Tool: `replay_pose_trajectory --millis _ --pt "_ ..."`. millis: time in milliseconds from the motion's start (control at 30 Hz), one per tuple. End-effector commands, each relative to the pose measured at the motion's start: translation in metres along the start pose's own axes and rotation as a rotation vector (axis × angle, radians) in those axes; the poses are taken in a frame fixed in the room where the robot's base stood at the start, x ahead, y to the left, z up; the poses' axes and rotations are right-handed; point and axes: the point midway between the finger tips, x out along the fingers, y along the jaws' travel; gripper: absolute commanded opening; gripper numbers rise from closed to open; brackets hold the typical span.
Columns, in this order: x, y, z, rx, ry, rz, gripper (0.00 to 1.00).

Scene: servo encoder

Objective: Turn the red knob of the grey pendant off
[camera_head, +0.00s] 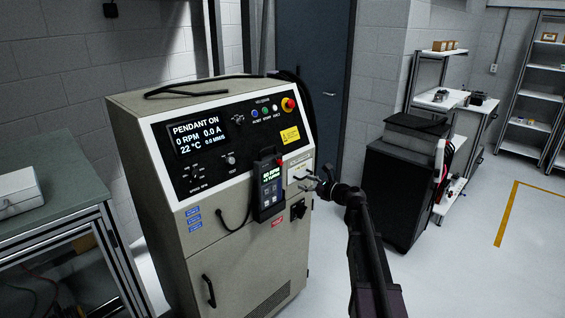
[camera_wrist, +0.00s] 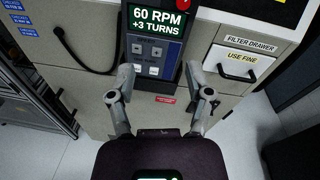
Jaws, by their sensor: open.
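The pendant (camera_head: 268,200) is a dark grey handheld box hanging on the front of the beige cabinet; its screen reads 60 RPM, +3 TURNS. In the wrist view the pendant (camera_wrist: 156,52) lies ahead, its top cut off. Its red knob (camera_head: 280,161) is at the upper right corner; only its lower part shows in the wrist view (camera_wrist: 184,4). My gripper (camera_head: 303,180) is open and empty, in front of the cabinet and to the right of the pendant in the head view. In the wrist view my gripper (camera_wrist: 160,80) has its fingers spread below the knob, towards the pendant's lower end.
The cabinet display (camera_head: 200,136) reads PENDANT ON, 0 RPM. A red emergency button (camera_head: 289,104) sits at the panel's top right. A filter drawer handle (camera_wrist: 240,76) juts out right of the pendant. A cable (camera_wrist: 84,50) loops at its left. A green-topped bench (camera_head: 50,185) stands left.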

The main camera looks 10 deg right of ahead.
Motion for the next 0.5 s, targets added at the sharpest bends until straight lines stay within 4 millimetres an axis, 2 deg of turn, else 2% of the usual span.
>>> replay_pose_trajectory --millis 33,167,500 --pt "0.0 -0.012 0.004 0.045 -0.022 -0.02 0.66" --pt "-0.003 -0.025 0.009 0.117 -0.058 -0.051 0.66" --pt "-0.003 -0.026 0.01 0.131 -0.065 -0.054 0.66"
